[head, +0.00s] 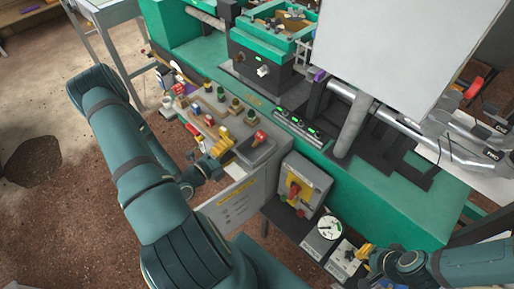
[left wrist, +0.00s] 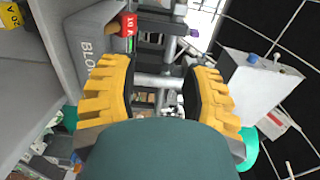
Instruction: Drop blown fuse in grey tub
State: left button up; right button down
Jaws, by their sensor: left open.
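The grey tub (head: 268,154) sits at the near end of the fuse shelf in the head view. In the left wrist view its lettered wall (left wrist: 88,45) starts with "BLO". A red fuse (head: 260,135) shows at the tub, its top above the rim; it also shows in the left wrist view (left wrist: 128,25) with a "10 A" mark. I cannot tell whether it rests on the tub's floor or against the rim. My left gripper (head: 220,150) is open beside the tub, its yellow fingers (left wrist: 158,88) apart with nothing between them. My right gripper (head: 364,252) is low at the right.
Several coloured fuses and holders (head: 208,118) stand on the shelf beyond the tub. A grey box with a red and yellow switch (head: 295,190) and a round gauge (head: 328,228) are to the right. A white panel (head: 390,45) blocks the back right.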

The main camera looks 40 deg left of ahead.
pick_arm(q)
jog(key=s, duration=0.3)
jog(key=shift+s+a, duration=0.15)
jog(key=shift+s, duration=0.05)
dwell(0.3)
